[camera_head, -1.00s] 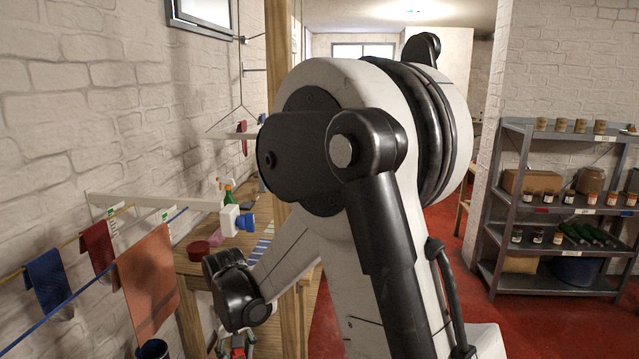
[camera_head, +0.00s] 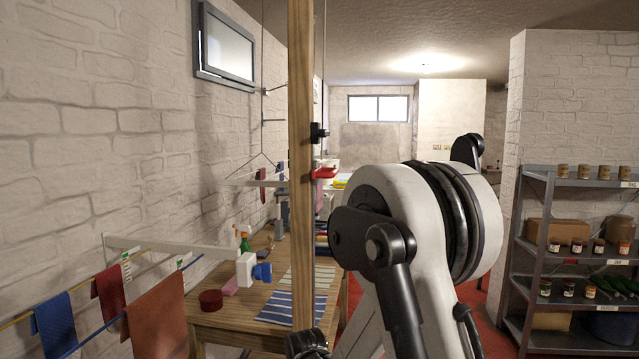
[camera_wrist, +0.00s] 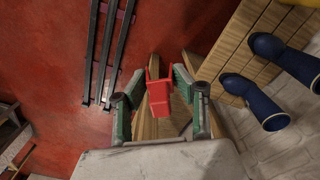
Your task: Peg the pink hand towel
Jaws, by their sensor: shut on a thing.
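In the wrist view my gripper (camera_wrist: 160,84) has its grey-green fingers closed on a small red block-like piece (camera_wrist: 158,92), perhaps a peg. The fingers are out of sight in the head view. A terracotta-pink cloth (camera_head: 157,322) hangs over the blue line at lower left in the head view, its bottom cut off. A dark red cloth (camera_head: 109,291) and a blue cloth (camera_head: 54,322) hang beside it. I cannot tell for sure which cloth is the pink hand towel.
Metal shelves (camera_head: 524,285) stand at right.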

